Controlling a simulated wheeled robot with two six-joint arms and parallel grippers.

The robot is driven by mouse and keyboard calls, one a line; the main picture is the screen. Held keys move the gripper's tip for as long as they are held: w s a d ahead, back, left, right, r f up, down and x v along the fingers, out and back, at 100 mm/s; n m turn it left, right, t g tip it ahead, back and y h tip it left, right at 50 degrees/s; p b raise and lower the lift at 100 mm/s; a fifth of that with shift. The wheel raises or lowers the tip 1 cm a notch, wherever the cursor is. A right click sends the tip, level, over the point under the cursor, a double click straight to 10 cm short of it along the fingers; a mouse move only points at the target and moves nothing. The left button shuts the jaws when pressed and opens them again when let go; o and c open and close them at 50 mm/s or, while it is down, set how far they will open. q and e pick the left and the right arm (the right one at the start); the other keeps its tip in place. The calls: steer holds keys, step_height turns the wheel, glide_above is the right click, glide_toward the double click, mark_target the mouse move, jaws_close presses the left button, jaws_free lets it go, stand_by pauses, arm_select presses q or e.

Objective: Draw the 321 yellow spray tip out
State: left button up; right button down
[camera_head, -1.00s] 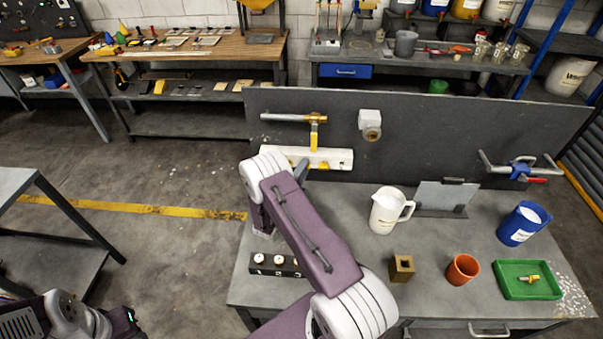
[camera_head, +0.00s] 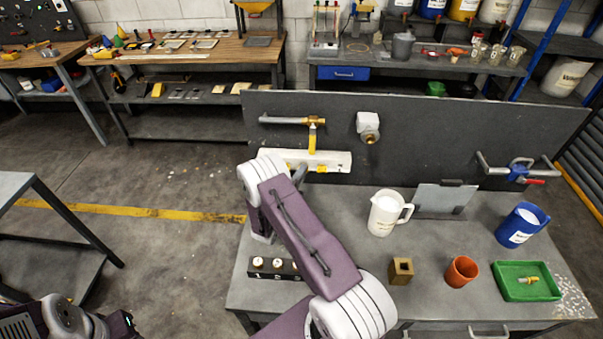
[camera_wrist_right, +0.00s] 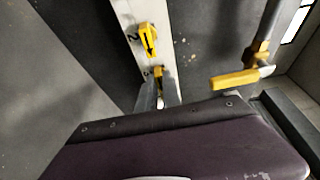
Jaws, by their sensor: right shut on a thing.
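In the right wrist view, my right gripper (camera_wrist_right: 158,98) is shut on a small yellow spray tip (camera_wrist_right: 158,74) at the white rail (camera_wrist_right: 128,12). The fingers cover much of the tip, and I cannot read its number. Another yellow tip (camera_wrist_right: 148,42) with a black arrow sits on the rail beside a "2". In the head view, the white rail (camera_head: 338,160) is on the dark upright panel; my right arm hides most of the right gripper (camera_head: 298,174). My left gripper is out of view; only part of that arm shows at lower left.
A yellow-handled pipe (camera_head: 313,138) is above the rail; its yellow handle is close by in the wrist view (camera_wrist_right: 238,80). The bench holds a white jug (camera_head: 384,214), brass block (camera_head: 400,270), orange cup (camera_head: 461,271), blue container (camera_head: 520,226), green tray (camera_head: 510,290) and black block (camera_head: 268,274).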

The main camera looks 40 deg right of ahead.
steer(key=shift+s+a, duration=0.15)
steer(key=shift+s+a, duration=0.25)
steer(key=shift+s, duration=0.05)
steer(key=shift+s+a+p, duration=0.85)
steer(key=shift+s+a, duration=0.7)
steer(key=shift+s, duration=0.25)
